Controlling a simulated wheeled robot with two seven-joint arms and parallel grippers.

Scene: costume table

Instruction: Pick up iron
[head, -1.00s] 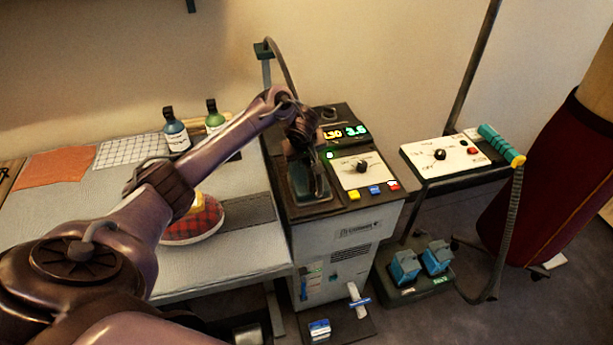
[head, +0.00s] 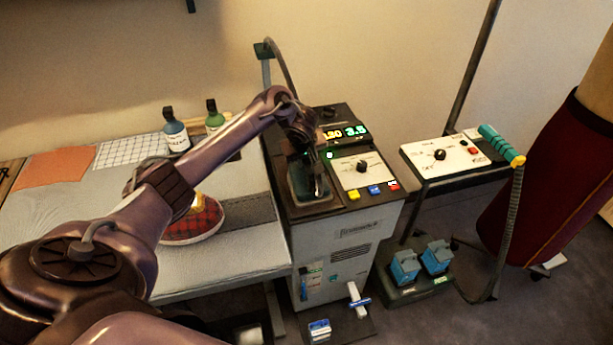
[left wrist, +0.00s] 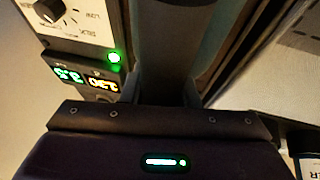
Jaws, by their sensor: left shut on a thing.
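The iron (head: 318,187) is a dark shape in the rest tray at the left of the steam station's top in the head view, mostly hidden by my left gripper (head: 314,166). My left gripper comes down over it from above and is shut on it. In the left wrist view, a dark grey form (left wrist: 175,40), probably part of the iron, runs up from the gripper body; the fingertips are not clear there. I cannot tell whether the iron touches the tray. My right gripper is not in view.
The steam station (head: 348,270) has a lit display, knob and coloured buttons. A pressing table (head: 240,255) at left holds a red plaid ham (head: 197,222), cloths and two bottles. A cart (head: 440,175) with a teal-handled tool stands right, beside a dark red skirt (head: 545,185).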

